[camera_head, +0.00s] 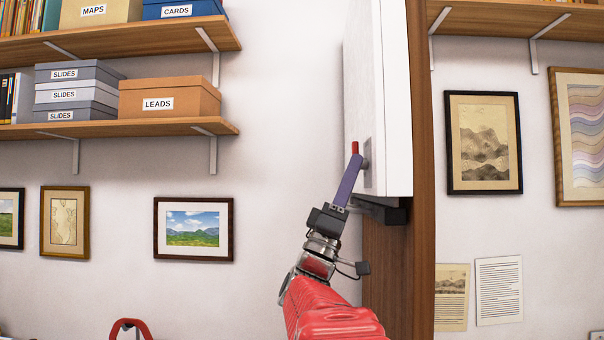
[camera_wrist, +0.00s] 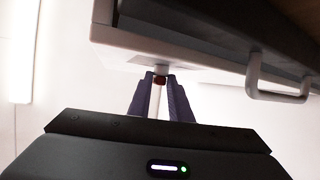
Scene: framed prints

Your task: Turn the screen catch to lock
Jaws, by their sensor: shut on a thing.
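The screen catch (camera_head: 355,147) shows as a small red lever tip beside a grey mounting plate (camera_head: 367,163) on the side of a white panel (camera_head: 393,90). In the head view the red tip points up. My gripper (camera_head: 353,163) has purple fingers that reach up to the catch from below and are shut on it, hiding most of the lever. In the wrist view my gripper (camera_wrist: 160,80) has a finger on each side of the red part of the catch (camera_wrist: 160,81), just below its grey pivot.
The white panel stands against a brown wooden post (camera_head: 422,200), with a dark bracket (camera_head: 380,208) under it. A grey handle (camera_wrist: 283,95) sticks out near the catch in the wrist view. Shelves with boxes (camera_head: 170,97) and framed prints (camera_head: 194,229) line the wall.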

